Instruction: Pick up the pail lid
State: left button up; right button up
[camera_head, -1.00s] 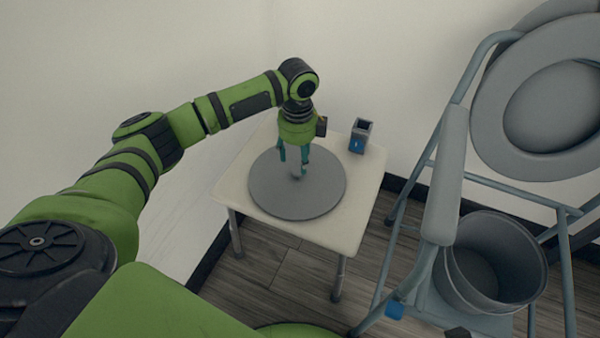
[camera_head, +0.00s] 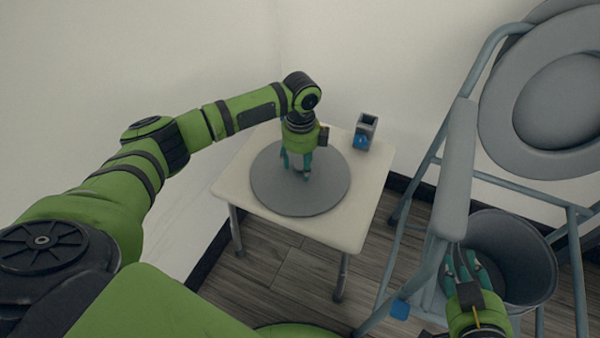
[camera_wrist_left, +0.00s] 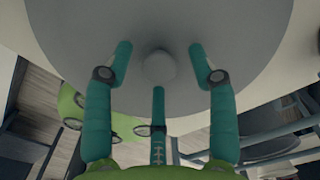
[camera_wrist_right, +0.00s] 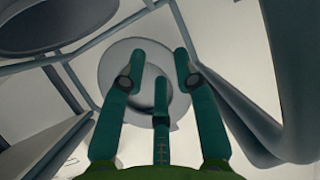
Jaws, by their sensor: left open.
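The pail lid is a flat grey disc (camera_head: 325,195) lying on a small cream table. It also fills much of the left wrist view (camera_wrist_left: 240,25). Its round knob (camera_wrist_left: 160,67) stands at the middle. My left gripper (camera_head: 297,172) points down over the knob, with fingers spread. In the left wrist view the left gripper (camera_wrist_left: 160,52) has a fingertip on each side of the knob, with gaps between. My right gripper (camera_head: 461,258) is by the grey pail (camera_head: 522,268), away from the lid. Its fingers are apart and nothing shows between them.
The cream table (camera_head: 345,232) stands by the wall. A small grey holder with a blue mark (camera_head: 365,131) stands at its back right corner. A grey commode chair (camera_head: 452,175) with a raised seat stands at the right, around the pail. Wood floor shows between chair and table.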

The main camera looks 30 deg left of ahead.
pick_arm(q)
grip_shut()
jog(key=shift+r, duration=0.1)
dwell(0.3)
